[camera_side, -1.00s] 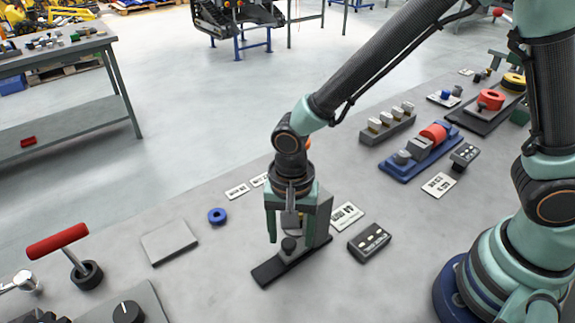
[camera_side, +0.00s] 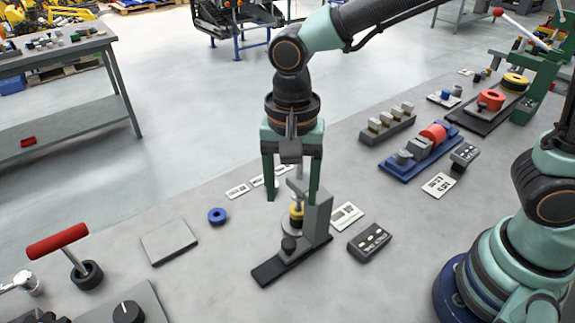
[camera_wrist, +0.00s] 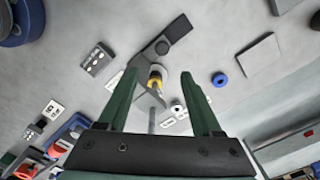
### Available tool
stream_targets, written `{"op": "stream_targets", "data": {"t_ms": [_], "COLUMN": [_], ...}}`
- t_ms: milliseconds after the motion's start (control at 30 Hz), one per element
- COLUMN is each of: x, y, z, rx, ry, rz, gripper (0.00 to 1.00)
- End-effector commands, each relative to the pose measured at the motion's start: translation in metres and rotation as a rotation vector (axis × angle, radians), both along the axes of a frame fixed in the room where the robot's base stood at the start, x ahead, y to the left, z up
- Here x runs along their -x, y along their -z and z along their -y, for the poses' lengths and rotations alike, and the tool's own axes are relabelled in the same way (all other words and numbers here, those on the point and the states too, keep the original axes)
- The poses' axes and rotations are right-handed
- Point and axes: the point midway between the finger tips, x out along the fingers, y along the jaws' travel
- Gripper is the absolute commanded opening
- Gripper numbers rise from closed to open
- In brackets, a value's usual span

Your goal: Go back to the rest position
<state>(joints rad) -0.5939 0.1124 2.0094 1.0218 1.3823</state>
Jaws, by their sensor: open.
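My gripper (camera_side: 292,192) is open, with its two green fingers pointing down and spread apart above a small press-like fixture (camera_side: 319,220). The fixture has a dark base plate, a grey upright block, a round knob and a yellow ring (camera_side: 296,210) under a vertical rod. The fingers look empty. In the wrist view my gripper (camera_wrist: 158,88) is open too, and the fixture with the yellow ring (camera_wrist: 155,78) shows beyond and between the fingertips. I cannot tell whether the fingers touch the rod.
A blue ring (camera_side: 217,216) and a flat grey plate (camera_side: 169,242) lie to the left. A dark button box (camera_side: 369,242) sits right of the fixture. A blue tray with a red cylinder (camera_side: 433,134) and a red-handled lever (camera_side: 58,241) also stand on the table.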

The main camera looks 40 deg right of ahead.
Motion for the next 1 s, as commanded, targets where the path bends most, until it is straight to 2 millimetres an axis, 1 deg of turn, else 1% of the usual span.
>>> {"op": "stream_targets", "data": {"t_ms": [67,167,267,333,367,400,467,500,567,600,700,733,800,900,1000], "x": [0.000,-0.003,-0.008,-0.012,-0.014,-0.015,-0.016,-0.016,-0.014,-0.012,-0.005,-0.002,0.004,0.010,0.014], "y": [0.000,-0.007,-0.026,-0.044,-0.051,-0.059,-0.068,-0.073,-0.078,-0.080,-0.084,-0.085,-0.085,-0.085,-0.085], "z": [0.000,0.003,0.013,0.026,0.033,0.044,0.063,0.077,0.099,0.114,0.148,0.157,0.174,0.191,0.200], "rx": [-0.001,-0.013,-0.042,-0.063,-0.070,-0.073,-0.070,-0.062,-0.042,-0.024,0.035,0.054,0.097,0.149,0.181], "ry": [-0.001,-0.018,-0.068,-0.125,-0.154,-0.195,-0.256,-0.300,-0.368,-0.415,-0.533,-0.566,-0.633,-0.706,-0.751], "rz": [0.001,0.021,0.074,0.130,0.156,0.190,0.236,0.263,0.307,0.332,0.392,0.406,0.432,0.456,0.465], "gripper": [0.66,0.66,0.66,0.66,0.66,0.66,0.66,0.66,0.66,0.66,0.66,0.66,0.66,0.66,0.66]}}
